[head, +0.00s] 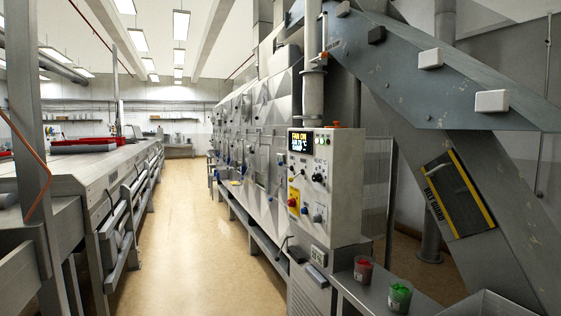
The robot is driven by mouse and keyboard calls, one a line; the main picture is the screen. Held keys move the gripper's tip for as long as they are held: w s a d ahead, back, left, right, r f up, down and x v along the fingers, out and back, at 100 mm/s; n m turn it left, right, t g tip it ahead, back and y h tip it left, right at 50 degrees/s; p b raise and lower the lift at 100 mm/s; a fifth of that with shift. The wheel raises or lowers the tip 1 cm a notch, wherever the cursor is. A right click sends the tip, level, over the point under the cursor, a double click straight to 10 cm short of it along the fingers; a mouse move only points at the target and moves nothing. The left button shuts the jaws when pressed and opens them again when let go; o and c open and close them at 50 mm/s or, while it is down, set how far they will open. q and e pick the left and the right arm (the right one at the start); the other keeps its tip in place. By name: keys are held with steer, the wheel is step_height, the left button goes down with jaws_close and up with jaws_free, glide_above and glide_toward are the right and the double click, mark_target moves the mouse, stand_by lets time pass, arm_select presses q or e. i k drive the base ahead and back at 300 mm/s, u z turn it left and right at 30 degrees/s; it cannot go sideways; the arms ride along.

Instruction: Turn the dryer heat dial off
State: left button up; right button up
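The dryer's grey control box (346,190) stands right of the aisle. Its lit display (300,142) reads "FAN ON" on top, with smaller lines under it that I cannot read surely. A black dial (318,178) sits below the display, with small switches beside it. Neither of my grippers is in view.
The long metal dryer (258,140) runs back behind the box. A sloping chute with a belt guard (456,193) rises at right. A metal bench holds a red cup (363,270) and a green cup (399,296). The aisle floor (185,240) is clear; a conveyor table (75,170) lines the left.

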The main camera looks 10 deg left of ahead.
mark_target(317, 177)
steer(key=z, duration=0.2)
steer(key=i, duration=0.35)
steer(key=z, duration=0.65)
steer(key=i, duration=1.3)
